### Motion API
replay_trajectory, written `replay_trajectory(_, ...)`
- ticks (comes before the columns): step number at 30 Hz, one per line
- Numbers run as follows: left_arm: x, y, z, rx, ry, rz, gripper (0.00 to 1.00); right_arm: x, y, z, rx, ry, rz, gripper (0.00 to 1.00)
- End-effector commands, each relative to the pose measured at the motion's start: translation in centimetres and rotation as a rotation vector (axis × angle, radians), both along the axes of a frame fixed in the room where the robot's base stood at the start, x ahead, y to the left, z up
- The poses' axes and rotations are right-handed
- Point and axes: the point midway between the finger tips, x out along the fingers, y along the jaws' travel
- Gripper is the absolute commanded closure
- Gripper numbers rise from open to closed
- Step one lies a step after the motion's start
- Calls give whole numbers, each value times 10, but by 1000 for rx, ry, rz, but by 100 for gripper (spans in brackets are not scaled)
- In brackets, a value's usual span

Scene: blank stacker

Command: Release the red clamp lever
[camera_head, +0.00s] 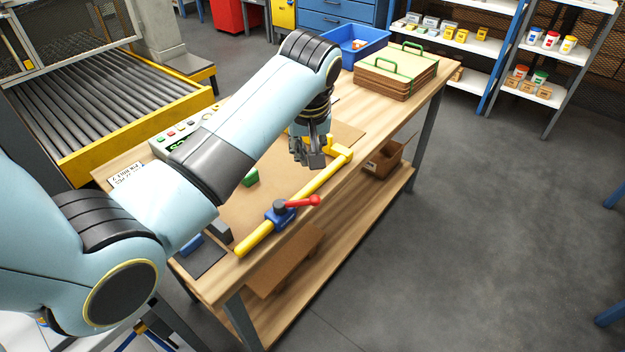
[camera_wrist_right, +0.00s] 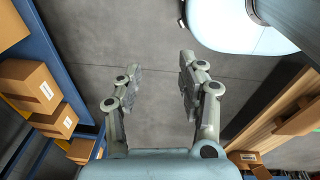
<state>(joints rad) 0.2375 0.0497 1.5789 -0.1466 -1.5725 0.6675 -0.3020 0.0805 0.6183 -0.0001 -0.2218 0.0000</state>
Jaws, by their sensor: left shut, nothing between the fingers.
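The red clamp lever (camera_head: 303,201) sticks out to the right from a blue clamp block (camera_head: 281,216) with a dark round knob. The block sits on a yellow bar (camera_head: 257,238) that lies slantwise along the front of the wooden workbench (camera_head: 240,283). My left gripper (camera_head: 312,162) points down above the bar's far part, near its yellow end piece (camera_head: 341,152). It is shut and empty, apart from the lever in the picture. My right gripper (camera_wrist_right: 155,88) shows only in the right wrist view, with its fingers wide apart and nothing between them, over grey floor.
Brown boards with green handles (camera_head: 395,74) and a blue bin (camera_head: 352,45) stand at the bench's far end. A roller conveyor (camera_head: 95,98) is at the left.

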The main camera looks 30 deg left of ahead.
Motion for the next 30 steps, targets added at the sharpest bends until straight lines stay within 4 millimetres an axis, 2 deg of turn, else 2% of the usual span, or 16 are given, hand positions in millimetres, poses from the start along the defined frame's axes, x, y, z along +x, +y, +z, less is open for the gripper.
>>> replay_trajectory(3,0,0,0,0,0,-1,100,-12,0,-1,1,17,-1,60)
replay_trajectory(8,2,2,-10,0,2,-1,100,-10,1,-1,2,14,-1,60)
replay_trajectory(15,12,12,-53,1,4,-1,100,11,2,-1,2,-18,0,60)
replay_trajectory(22,24,20,-99,0,3,0,100,8,1,-7,1,-13,0,60)
replay_trajectory(24,12,10,-90,-3,1,-3,100,5,1,6,1,-8,0,60)
replay_trajectory(30,-4,-3,-87,-1,1,-2,100,3,2,16,2,-5,0,60)
